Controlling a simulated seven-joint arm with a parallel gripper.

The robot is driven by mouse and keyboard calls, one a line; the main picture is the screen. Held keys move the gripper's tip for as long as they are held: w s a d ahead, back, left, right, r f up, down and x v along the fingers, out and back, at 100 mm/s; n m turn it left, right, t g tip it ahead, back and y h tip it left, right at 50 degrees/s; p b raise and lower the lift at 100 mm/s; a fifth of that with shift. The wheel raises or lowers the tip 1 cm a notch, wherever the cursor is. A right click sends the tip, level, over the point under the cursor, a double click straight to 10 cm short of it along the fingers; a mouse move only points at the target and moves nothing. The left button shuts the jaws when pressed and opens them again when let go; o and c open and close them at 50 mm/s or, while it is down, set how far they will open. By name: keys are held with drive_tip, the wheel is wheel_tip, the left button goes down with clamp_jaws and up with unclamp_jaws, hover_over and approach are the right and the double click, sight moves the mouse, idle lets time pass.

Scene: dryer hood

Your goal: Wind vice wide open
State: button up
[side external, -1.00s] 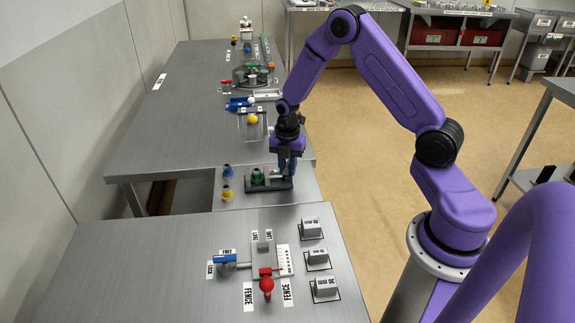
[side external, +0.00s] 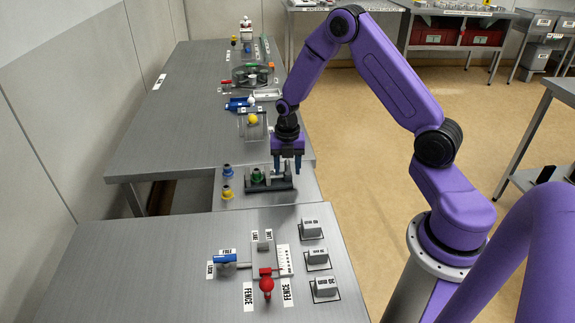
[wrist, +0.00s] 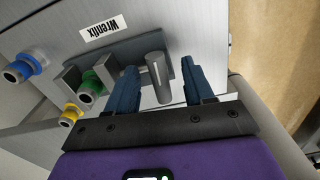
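The vice (side external: 282,184) is a dark grey base with upright blocks, on a low shelf beside the long bench. A green-collared fitting (side external: 257,175) sits at its left part. In the wrist view the green fitting (wrist: 90,84) is between two grey blocks, and a grey upright cylinder (wrist: 157,80) stands on the vice's right part. My gripper (side external: 287,171) is over the right part of the vice, pointing down. In the wrist view its blue fingers (wrist: 160,70) are apart, one on each side of the cylinder, with gaps showing. The gripper holds nothing.
Blue (side external: 227,169) and yellow (side external: 227,192) fittings stand left of the vice. The nearer bench (side external: 150,265) carries a fence device with a red knob (side external: 267,284) and several grey blocks. Open floor lies right.

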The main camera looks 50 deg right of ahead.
drive_tip(key=shift+r, duration=0.15)
drive_tip(key=shift+r, duration=2.85)
drive_tip(key=shift+a, duration=0.1)
drive_tip(key=s+a+r+m, duration=0.6)
drive_tip(key=s+a+r, duration=0.3)
drive_tip(key=s+a, duration=0.4)
drive_tip(key=s+a+r+m, duration=0.1)
drive_tip(key=s+r+m, duration=0.1)
drive_tip(key=s, duration=0.6)
drive_tip(key=s+r+m, duration=0.2)
drive_tip(key=s+m, duration=0.3)
drive_tip(key=s, duration=0.4)
drive_tip(key=shift+s+a, duration=0.3)
drive_tip(key=shift+a, duration=0.1)
